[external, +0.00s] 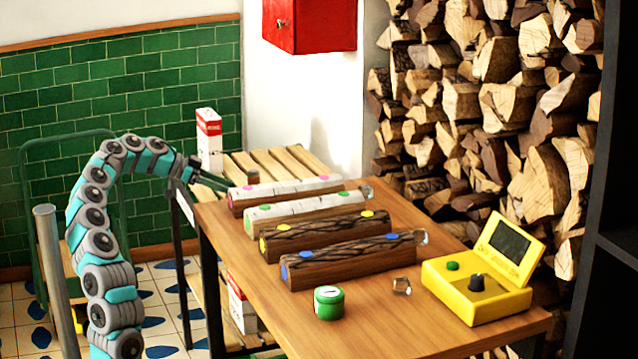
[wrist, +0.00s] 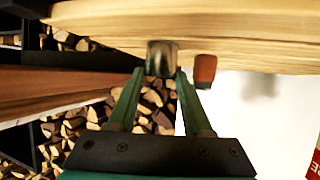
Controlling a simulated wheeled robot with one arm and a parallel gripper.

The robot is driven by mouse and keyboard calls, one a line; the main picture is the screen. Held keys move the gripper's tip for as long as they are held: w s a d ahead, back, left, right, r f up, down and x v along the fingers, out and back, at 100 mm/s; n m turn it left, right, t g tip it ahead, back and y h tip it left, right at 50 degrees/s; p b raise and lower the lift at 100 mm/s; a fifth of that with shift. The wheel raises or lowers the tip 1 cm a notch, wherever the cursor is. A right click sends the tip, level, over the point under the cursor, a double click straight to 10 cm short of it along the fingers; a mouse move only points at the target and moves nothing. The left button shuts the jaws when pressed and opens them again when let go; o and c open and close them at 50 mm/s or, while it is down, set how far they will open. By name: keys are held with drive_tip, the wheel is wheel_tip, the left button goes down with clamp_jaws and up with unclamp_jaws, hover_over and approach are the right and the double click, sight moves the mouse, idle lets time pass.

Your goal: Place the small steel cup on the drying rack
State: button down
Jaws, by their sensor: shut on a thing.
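My gripper (external: 226,187) is at the back left, beside the far end of the logs and close to a slatted wooden rack (external: 308,160). In the wrist view my gripper (wrist: 162,75) is shut on the small steel cup (wrist: 162,58), a grey metal cylinder between the fingertips. There the pale wooden slats (wrist: 220,30) lie just above the cup, in a picture that looks upside down. I cannot tell whether the cup touches the wood. In the external view I cannot make out the held cup. A small brown cylinder (wrist: 205,70) stands beside it, apart.
Several logs with coloured dots (external: 340,262) lie on the table (external: 375,318). A green tin (external: 329,302), a small shiny cup-like object (external: 402,286) and a yellow box with a raised lid (external: 478,285) are in front. A red-and-white carton (external: 209,140) stands behind my gripper.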

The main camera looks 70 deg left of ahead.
drive_tip(key=shift+f, duration=0.15)
drive_tip(key=shift+c, duration=1.6)
unclamp_jaws()
drive_tip(key=shift+r, duration=0.3)
drive_tip(key=v, duration=1.2)
drive_tip(key=shift+f, duration=0.1)
